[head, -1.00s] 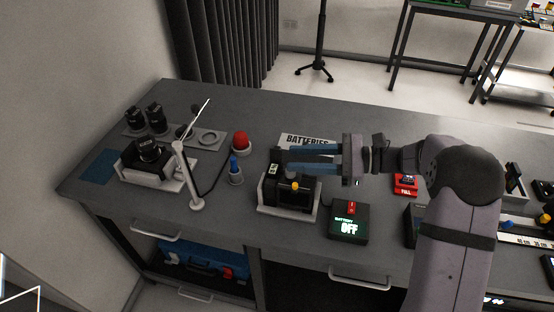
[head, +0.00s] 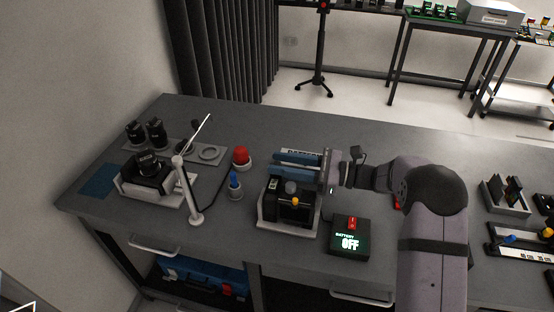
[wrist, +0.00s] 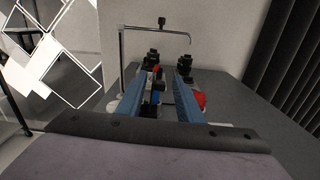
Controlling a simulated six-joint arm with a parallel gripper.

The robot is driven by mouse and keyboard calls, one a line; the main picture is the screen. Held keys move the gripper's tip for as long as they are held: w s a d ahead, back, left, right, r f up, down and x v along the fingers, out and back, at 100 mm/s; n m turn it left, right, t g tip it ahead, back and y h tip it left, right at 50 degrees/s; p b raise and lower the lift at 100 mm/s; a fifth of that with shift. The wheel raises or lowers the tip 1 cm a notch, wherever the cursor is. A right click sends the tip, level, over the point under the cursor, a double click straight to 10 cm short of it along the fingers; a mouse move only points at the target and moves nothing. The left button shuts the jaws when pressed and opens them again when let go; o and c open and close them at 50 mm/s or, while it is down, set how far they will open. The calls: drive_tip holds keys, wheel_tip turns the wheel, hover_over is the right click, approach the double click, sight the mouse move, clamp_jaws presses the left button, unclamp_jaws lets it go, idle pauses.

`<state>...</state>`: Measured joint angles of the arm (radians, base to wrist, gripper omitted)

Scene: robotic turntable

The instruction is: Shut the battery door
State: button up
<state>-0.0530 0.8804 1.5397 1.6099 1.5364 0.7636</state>
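A black camera body (head: 272,211) sits in a light cradle (head: 288,228) near the front of the bench. A yellow spot and a round grey knob-like part (head: 291,187) show on it. The battery door cannot be made out clearly at this size. My gripper (head: 276,160) is level with its blue fingers pointing left, behind the camera body in the picture. Whether it touches the camera is unclear. In the wrist view the two fingers (wrist: 155,82) stand apart with a gap between them, and nothing is clearly held.
A box reading "BATTERY OFF" (head: 350,238) stands right of the cradle. A red dome (head: 241,156), a blue button (head: 234,182) and a lamp stand (head: 186,185) are to the left, with another camera (head: 152,172) beyond.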

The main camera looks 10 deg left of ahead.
drive_tip(key=shift+a, duration=0.85)
clamp_jaws()
drive_tip(key=shift+s+f+n+b, duration=0.15)
drive_tip(key=shift+n+b, duration=0.15)
drive_tip(key=shift+b, duration=0.15)
drive_tip(key=shift+s+r+n+b, duration=0.2)
drive_tip(key=shift+n+b, duration=0.1)
drive_tip(key=shift+n, duration=0.1)
unclamp_jaws()
drive_tip(key=shift+d, duration=0.15)
drive_tip(key=d+b, duration=0.2)
drive_tip(key=d, duration=0.5)
